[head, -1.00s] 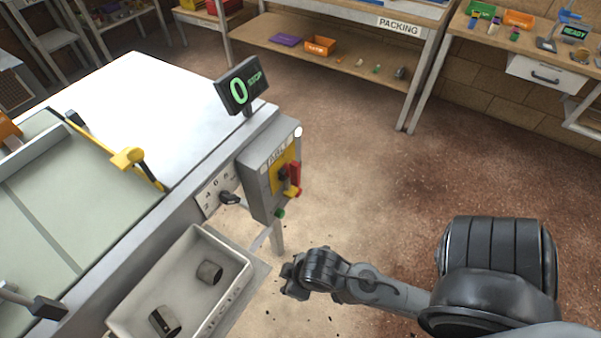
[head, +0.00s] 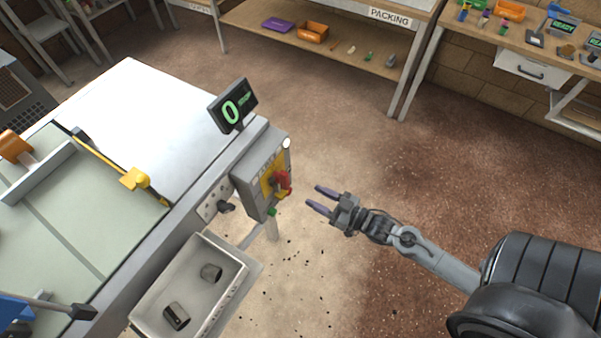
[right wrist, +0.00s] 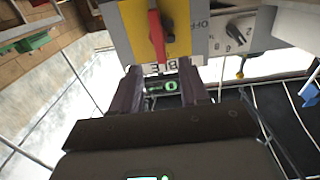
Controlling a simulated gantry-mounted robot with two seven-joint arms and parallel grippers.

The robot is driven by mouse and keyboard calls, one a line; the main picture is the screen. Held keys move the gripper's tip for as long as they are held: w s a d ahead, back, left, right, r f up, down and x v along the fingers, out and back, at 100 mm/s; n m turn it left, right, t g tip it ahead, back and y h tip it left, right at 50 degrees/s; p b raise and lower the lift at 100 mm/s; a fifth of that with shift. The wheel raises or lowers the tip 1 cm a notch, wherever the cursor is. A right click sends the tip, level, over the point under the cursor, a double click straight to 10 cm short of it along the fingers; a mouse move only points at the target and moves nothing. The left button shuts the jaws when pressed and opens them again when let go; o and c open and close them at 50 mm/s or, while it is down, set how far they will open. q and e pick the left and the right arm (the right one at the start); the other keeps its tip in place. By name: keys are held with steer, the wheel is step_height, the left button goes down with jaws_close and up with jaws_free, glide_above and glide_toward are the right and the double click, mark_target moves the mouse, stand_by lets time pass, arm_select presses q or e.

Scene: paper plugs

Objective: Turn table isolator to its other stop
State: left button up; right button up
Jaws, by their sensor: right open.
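The table isolator is a red handle (head: 283,181) on a yellow plate (head: 268,183), fixed to a grey box (head: 250,188) at the machine's corner. In the right wrist view the red handle (right wrist: 157,35) stands upright in the picture on the yellow plate (right wrist: 181,28), with "OFF" lettering to its right. My right gripper (head: 322,199) is open and empty, its fingers pointing at the box from the right, a short gap from the handle. In the right wrist view the two fingers of the right gripper (right wrist: 160,80) reach toward the box's lettered edge. My left gripper is not in view.
A display reading 0 (head: 234,105) stands above the box. A numbered dial (head: 218,205) is on the machine's side, left of the box. A grey tray (head: 160,318) with two dark pieces hangs below. The floor to the right is clear up to the packing bench (head: 335,50).

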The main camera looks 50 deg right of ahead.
mark_target(288, 180)
steer(key=x, duration=0.3)
steer(key=b+x, duration=0.1)
steer(key=x, duration=0.6)
steer(key=shift+w+d+r+b, duration=0.1)
steer(key=shift+w+r+b, duration=0.1)
steer(key=shift+r+b, duration=0.2)
steer(key=shift+f, duration=0.1)
jaws_close()
